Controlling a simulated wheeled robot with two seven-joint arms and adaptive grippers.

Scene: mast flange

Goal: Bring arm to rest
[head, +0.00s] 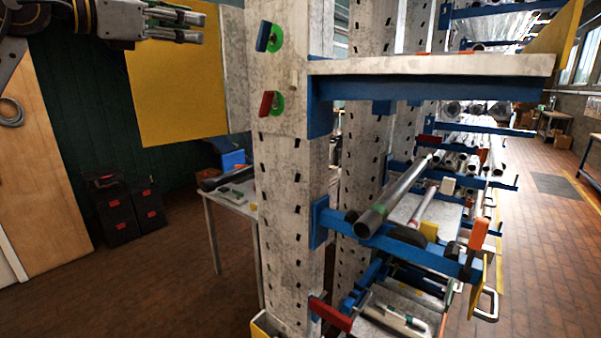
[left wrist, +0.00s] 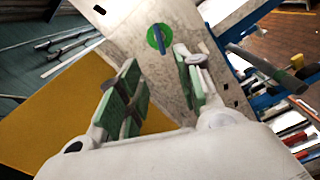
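My left gripper (head: 190,27) is at the top left of the head view, left of the grey slotted post (head: 285,185) and apart from it. Its two fingers are spread with nothing between them. In the left wrist view its green-padded fingers (left wrist: 155,65) are also apart. Beyond them on the post is a green disc with a blue handle (left wrist: 158,38). That blue handle (head: 262,36) also shows in the head view, on the post's upper part. A red handle on a green disc (head: 277,103) sits below it. My right gripper is not in view.
A yellow panel (head: 175,85) stands behind the left gripper. A blue-edged shelf (head: 430,66) juts right from the post, above racks of metal pipes (head: 395,195). A small table (head: 235,190) and dark boxes (head: 120,212) stand behind. Floor at lower left is clear.

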